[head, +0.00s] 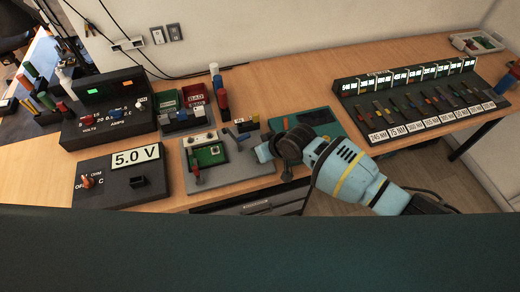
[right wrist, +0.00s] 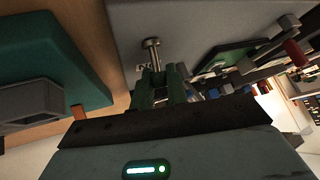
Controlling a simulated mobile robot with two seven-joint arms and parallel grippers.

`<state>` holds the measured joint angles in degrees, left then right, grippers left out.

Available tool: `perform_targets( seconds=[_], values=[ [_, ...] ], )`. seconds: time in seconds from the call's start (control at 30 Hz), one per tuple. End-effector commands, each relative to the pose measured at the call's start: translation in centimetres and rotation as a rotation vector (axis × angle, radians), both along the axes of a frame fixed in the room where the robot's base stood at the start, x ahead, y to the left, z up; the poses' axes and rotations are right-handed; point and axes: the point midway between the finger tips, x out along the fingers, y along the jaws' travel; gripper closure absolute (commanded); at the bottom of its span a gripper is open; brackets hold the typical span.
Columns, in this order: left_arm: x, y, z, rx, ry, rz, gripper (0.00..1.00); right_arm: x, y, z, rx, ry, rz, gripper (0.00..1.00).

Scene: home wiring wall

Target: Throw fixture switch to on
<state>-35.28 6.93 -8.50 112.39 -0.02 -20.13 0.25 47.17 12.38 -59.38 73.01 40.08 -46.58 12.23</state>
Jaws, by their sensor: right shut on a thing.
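The test fixture (head: 232,178) is a light grey plate on the bench with a green board (head: 210,154) mounted on it. The fixture switch (right wrist: 152,52) shows in the right wrist view as a metal lever with a rounded tip, beside a partly covered label (right wrist: 144,67). My right gripper (head: 262,151) is at the right edge of the fixture in the head view, where it hides the switch. In the right wrist view its green fingers (right wrist: 161,84) are shut on the switch lever, whose tip sticks out beyond them. My left gripper is not in view.
Left of the fixture stand a 5.0 V meter box (head: 122,183) and a black supply (head: 105,112). Red and green bins (head: 195,95) are behind it. A teal pad (head: 305,122) lies beyond my right gripper. A long labelled rack (head: 420,100) stands at right.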

Motion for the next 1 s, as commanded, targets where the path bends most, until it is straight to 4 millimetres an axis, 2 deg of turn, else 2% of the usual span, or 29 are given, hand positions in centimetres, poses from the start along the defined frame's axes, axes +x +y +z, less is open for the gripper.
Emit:
perform_targets(
  seconds=[0.43, 0.47, 0.6, 0.87, 1.0],
  values=[
    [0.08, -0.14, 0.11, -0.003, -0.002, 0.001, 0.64, 0.01, -0.07, -0.12, -0.004, 0.010, -0.001, 1.00],
    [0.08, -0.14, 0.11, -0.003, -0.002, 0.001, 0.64, 0.01, -0.06, -0.12, -0.004, 0.010, -0.001, 0.81],
    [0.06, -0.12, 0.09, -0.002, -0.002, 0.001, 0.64, 0.01, -0.04, -0.11, -0.004, 0.009, -0.002, 0.63],
    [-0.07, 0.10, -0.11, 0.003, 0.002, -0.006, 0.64, -0.01, -0.02, -0.04, -0.003, 0.008, 0.000, 0.63],
    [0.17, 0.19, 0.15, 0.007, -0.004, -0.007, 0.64, -0.21, -0.40, 0.62, -0.003, 0.006, 0.000, 0.63]
  ],
)
